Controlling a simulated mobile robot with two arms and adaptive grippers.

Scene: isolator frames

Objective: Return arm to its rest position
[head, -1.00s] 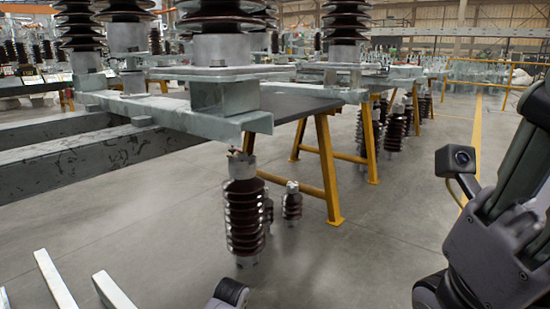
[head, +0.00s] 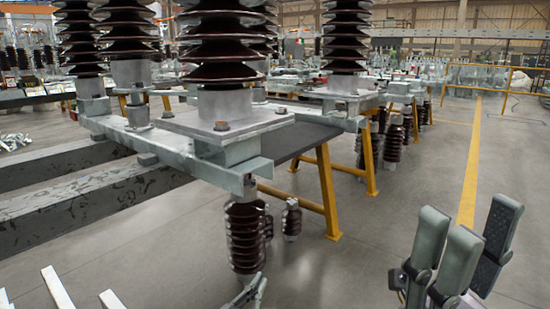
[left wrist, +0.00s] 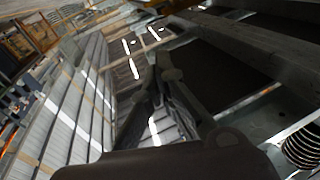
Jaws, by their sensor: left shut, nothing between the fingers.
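My left gripper (head: 250,291) shows at the bottom middle of the head view, cut by the lower edge. Its narrow fingers are shut and hold nothing. In the left wrist view its dark fingers (left wrist: 165,70) point away over the floor. My right gripper (head: 462,250) is at the lower right of the head view. Its grey fingers point up and stand apart, with nothing between them. The arms behind both grippers are mostly out of the picture.
A steel isolator frame (head: 178,148) with brown ribbed insulators (head: 222,45) fills the left and middle. One insulator (head: 245,237) hangs beneath it, just above my left gripper. Yellow trestle legs (head: 327,190) stand behind. The floor between the legs and my right gripper is clear.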

